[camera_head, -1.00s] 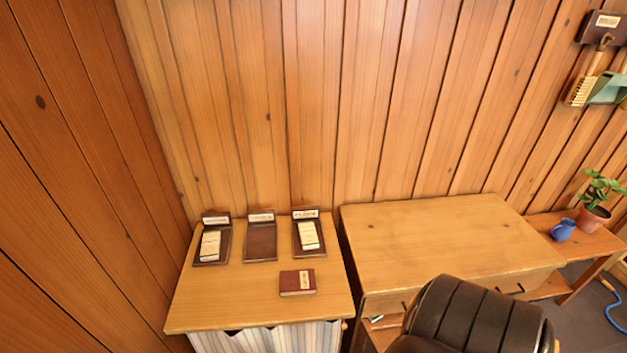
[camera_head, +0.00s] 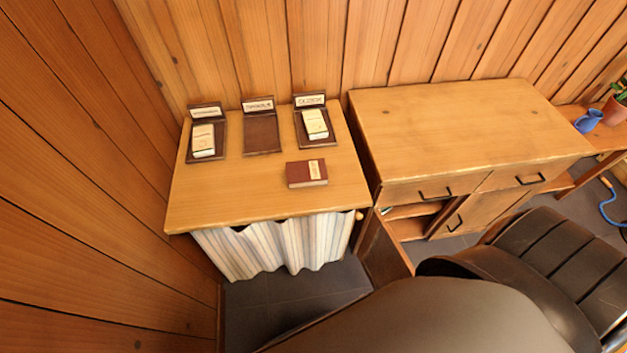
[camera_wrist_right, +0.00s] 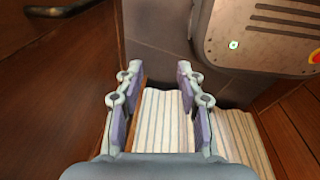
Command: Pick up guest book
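The likely guest book is a small dark red book (camera_head: 306,173) with a cream label, lying flat near the right front of the small wooden table (camera_head: 230,205). Its label is too small to read. Three dark labelled holders stand behind it: the left holder (camera_head: 190,153) and right holder (camera_head: 328,140) each bear a cream book or pad, and the middle holder (camera_head: 262,134) is empty. My right gripper (camera_wrist_right: 156,75) is open in the right wrist view, with nothing between its fingers and striped cloth beyond. My left gripper is not in view.
A striped curtain (camera_head: 275,245) hangs below the small table. A wooden cabinet (camera_head: 450,125) with drawers stands close to its right. A dark padded chair (camera_head: 560,255) is at lower right. A blue jug (camera_head: 588,121) and potted plant are far right.

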